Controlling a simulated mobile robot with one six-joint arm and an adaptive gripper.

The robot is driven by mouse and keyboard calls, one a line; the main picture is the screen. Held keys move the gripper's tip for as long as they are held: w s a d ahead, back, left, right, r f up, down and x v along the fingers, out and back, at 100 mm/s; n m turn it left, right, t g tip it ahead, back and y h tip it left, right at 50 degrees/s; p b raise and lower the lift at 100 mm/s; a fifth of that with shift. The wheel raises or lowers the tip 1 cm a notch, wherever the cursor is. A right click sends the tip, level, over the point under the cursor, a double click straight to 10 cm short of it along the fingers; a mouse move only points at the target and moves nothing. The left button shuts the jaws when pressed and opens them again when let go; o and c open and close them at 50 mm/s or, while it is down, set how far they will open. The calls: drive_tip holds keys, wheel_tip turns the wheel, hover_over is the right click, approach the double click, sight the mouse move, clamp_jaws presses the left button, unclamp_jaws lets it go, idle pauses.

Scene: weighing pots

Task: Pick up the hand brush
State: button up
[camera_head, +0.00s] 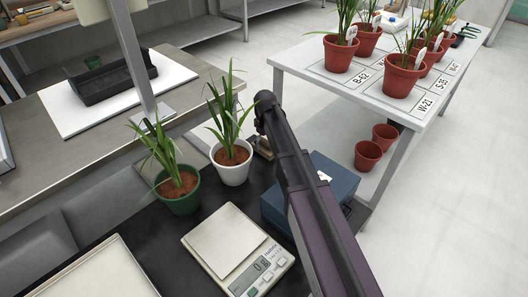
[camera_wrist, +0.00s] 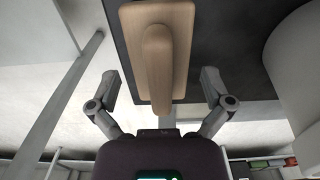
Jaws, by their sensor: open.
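The hand brush shows in the wrist view as a pale wooden block with a rounded wooden handle (camera_wrist: 157,62). It lies on a dark surface, and its bristles are not visible. My gripper (camera_wrist: 158,84) is open, with one finger on each side of the handle and visible gaps between. I cannot tell the height of the fingers over the brush. In the head view only a small brown part of the brush (camera_head: 263,143) shows beside the white pot, and my arm hides the rest. My gripper's end (camera_head: 266,101) is above it there.
A white pot with a plant (camera_head: 232,172) stands close left of the brush; its side fills the right of the wrist view (camera_wrist: 297,60). A green pot (camera_head: 178,194), a scale (camera_head: 240,255) and a blue box (camera_head: 330,183) are near. A table with red pots (camera_head: 338,55) stands beyond.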

drive_tip(key=shift+f+b, duration=0.45)
drive_tip(key=shift+f, duration=0.3)
drive_tip(key=c, duration=1)
